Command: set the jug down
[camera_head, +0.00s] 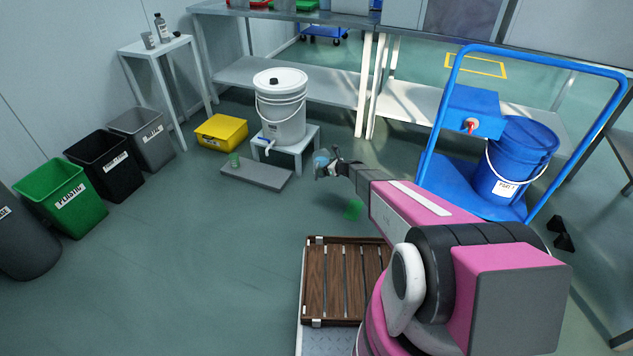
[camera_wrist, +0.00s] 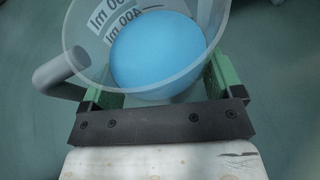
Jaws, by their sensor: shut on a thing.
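The jug (camera_wrist: 155,52) is clear, with printed ml marks and blue liquid inside. My gripper (camera_wrist: 163,90) is shut on it, with a green finger pad on either side of its body. The jug's grey handle points left in the wrist view. In the head view the jug (camera_head: 320,160) is small, at the tip of my outstretched arm, right of the white bucket's stand. My gripper (camera_head: 333,166) partly hides it there. The jug appears to be off the floor.
A white bucket (camera_head: 281,118) with a tap stands on a low stool (camera_head: 305,140). Another green thing (camera_head: 354,209) is below my arm. A blue trolley (camera_head: 450,185) stands right; open floor lies left.

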